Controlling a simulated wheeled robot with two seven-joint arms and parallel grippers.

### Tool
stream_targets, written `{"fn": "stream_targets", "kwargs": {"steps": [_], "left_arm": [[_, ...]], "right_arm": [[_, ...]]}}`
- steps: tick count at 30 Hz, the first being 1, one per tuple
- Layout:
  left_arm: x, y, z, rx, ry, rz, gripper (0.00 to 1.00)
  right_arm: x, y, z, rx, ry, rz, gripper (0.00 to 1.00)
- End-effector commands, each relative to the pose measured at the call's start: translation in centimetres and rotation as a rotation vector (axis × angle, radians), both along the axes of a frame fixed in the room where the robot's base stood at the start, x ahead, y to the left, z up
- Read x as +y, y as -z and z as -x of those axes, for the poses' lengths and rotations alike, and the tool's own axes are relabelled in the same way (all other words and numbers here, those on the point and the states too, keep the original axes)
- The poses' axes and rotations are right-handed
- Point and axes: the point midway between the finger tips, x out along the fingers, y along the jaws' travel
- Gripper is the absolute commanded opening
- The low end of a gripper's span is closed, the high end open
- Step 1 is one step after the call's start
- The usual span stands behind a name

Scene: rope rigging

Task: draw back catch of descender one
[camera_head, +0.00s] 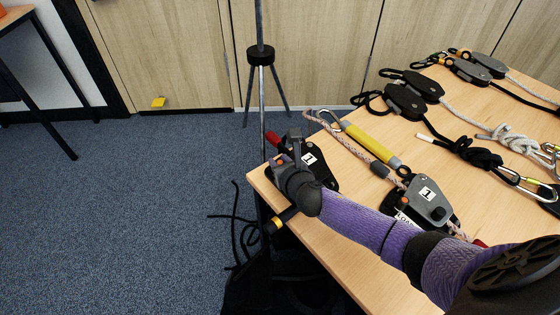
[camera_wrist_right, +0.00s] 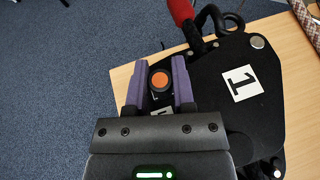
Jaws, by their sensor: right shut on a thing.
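Descender one is a black plate (camera_wrist_right: 240,105) with a white label "1" in the right wrist view. In the head view its labelled plate (camera_head: 315,168) lies at the table's near left corner, partly hidden by my right gripper (camera_head: 288,163). A red-ended handle (camera_head: 273,139) sticks out at its far left side. In the right wrist view a dark round knob with an orange top, seemingly the catch (camera_wrist_right: 160,81), sits between the purple fingers of my right gripper (camera_wrist_right: 160,62). The gripper is shut on it. My left gripper is out of view.
A grey device also labelled "1" (camera_head: 429,203) lies to the right, beyond my arm. A yellow piece (camera_head: 371,142) and pale rope (camera_head: 345,141) lie behind. More black devices (camera_head: 405,102) and knotted ropes (camera_head: 515,142) fill the far right. A black stand (camera_head: 261,57) rises beyond the table's left edge.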

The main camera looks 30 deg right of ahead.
Motion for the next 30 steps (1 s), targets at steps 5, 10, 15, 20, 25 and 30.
{"fn": "stream_targets", "kwargs": {"steps": [5,10,15,20,25,30], "left_arm": [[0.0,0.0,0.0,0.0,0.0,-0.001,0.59],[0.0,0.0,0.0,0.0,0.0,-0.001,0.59],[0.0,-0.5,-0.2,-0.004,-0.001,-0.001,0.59],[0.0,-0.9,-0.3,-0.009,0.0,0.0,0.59],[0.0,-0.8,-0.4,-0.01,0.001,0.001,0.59],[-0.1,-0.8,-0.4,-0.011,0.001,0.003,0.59]], "right_arm": [[0.0,0.0,0.0,0.001,0.0,0.0,0.0],[0.0,0.0,0.0,0.001,0.0,0.0,0.0],[0.9,-0.1,0.2,0.001,0.0,-0.002,0.0],[2.1,0.0,0.4,0.001,-0.002,-0.001,0.0],[2.2,0.1,0.4,0.002,-0.004,-0.003,0.0],[2.1,0.1,0.4,0.001,-0.003,-0.003,0.65]]}}
